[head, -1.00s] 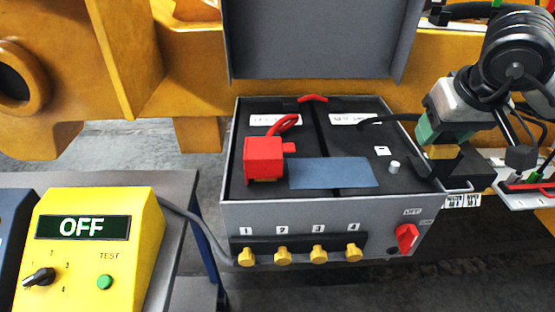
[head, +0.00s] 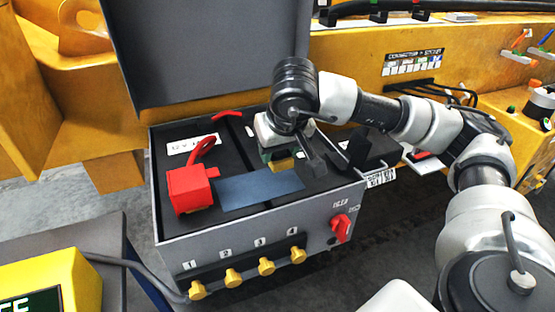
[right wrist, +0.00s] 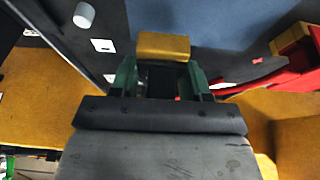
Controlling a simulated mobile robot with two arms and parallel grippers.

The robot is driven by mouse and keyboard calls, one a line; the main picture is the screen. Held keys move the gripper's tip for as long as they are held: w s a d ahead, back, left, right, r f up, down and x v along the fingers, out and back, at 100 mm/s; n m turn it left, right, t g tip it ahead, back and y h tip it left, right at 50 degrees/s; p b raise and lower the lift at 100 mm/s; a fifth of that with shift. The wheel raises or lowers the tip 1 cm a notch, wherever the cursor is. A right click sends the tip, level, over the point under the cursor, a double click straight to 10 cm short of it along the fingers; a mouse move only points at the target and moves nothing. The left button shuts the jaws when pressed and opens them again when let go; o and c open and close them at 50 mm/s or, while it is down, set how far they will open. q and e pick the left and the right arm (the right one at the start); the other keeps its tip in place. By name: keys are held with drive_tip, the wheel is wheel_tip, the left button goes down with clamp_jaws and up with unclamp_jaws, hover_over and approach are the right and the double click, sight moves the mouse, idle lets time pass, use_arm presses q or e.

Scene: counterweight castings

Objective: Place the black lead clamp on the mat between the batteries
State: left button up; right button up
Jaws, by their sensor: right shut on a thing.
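The black lead clamp (right wrist: 165,78) is held between the green fingers of my right gripper (right wrist: 163,82); its brass-coloured jaw (right wrist: 163,46) sticks out ahead. In the head view my right gripper (head: 280,158) is over the battery box, just behind the right end of the blue mat (head: 255,188), with the brass jaw (head: 282,165) showing below it. Most of the clamp is hidden there. The mat lies flat and bare and also shows in the right wrist view (right wrist: 215,20). Whether the clamp touches anything below is unclear. My left gripper is not in view.
A red clamp (head: 190,190) with a red cable stands at the mat's left end. The grey lid (head: 210,50) stands open behind. A black bracket (head: 368,150) is at the box's right side. Yellow knobs (head: 232,277) and a red switch (head: 341,228) line the front.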

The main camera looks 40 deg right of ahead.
sight(281, 156)
wheel_tip(281, 156, down, 4)
drive_tip(key=shift+r+p, duration=0.1)
drive_tip(key=shift+p, duration=0.35)
drive_tip(key=shift+f+b, duration=0.35)
drive_tip(key=o, duration=1)
drive_tip(key=shift+r, duration=0.1)
drive_tip(key=shift+r+p, duration=0.3)
drive_tip(key=shift+r, duration=0.1)
drive_tip(key=b+v, duration=0.2)
drive_tip(key=v, duration=0.9)
drive_tip(key=shift+s+r, duration=0.25)
drive_tip(key=shift+r, duration=0.05)
